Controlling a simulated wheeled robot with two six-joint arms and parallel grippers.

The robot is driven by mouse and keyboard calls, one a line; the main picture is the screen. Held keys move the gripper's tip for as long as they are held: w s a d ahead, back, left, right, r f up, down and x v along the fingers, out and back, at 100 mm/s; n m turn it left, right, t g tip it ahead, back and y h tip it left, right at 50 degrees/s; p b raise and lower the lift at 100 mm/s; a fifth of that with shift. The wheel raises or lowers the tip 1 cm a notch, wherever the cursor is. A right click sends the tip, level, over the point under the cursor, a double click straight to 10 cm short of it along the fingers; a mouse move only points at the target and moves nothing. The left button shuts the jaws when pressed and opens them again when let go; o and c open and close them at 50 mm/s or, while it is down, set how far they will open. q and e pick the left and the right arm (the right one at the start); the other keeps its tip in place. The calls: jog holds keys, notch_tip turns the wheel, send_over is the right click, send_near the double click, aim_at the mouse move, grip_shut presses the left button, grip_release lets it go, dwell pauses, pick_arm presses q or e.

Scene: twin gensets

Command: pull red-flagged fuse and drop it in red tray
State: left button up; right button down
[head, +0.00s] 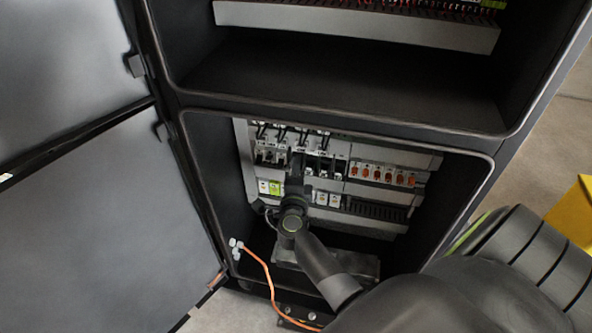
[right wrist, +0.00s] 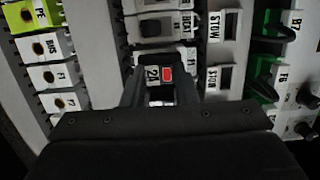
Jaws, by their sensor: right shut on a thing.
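The red-flagged fuse (right wrist: 154,74) is in the right wrist view, a small block with a printed label and a red patch. My right gripper (right wrist: 158,92) is shut on it, one finger on each side. I cannot tell whether the fuse is fully seated in the panel or partly drawn out. In the head view my right gripper (head: 296,185) reaches into the lower cabinet bay, against the fuse rows, and the wrist hides the fuse. No red tray shows. My left gripper is not in view.
The panel (head: 395,157) carries several orange-marked modules (head: 383,174) right of my gripper. STOW slots (right wrist: 226,25) and green-based switches (right wrist: 266,85) are close by. An open cabinet door (head: 110,220) stands at left. An orange cable (head: 268,278) hangs at the bay's lower left.

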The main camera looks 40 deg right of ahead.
jog(key=shift+s+f, duration=0.1)
jog(key=shift+s+a, duration=0.3)
jog(key=shift+a, duration=0.2)
jog(key=shift+s+a, duration=0.1)
jog(key=shift+w+a+p+v, duration=0.1)
jog(key=shift+a+v, duration=0.05)
jog(key=shift+v, duration=0.8)
jog(key=shift+w+a+p+v, duration=0.1)
jog(key=shift+w+a+v, duration=0.05)
jog(key=shift+v, duration=0.8)
jog(key=shift+w+a+p+v, duration=0.1)
jog(key=shift+a+v, duration=0.05)
jog(key=shift+v, duration=0.8)
jog(key=shift+d, duration=0.1)
jog(key=x, duration=0.4)
jog(key=d+x, duration=0.1)
jog(key=shift+d, duration=0.15)
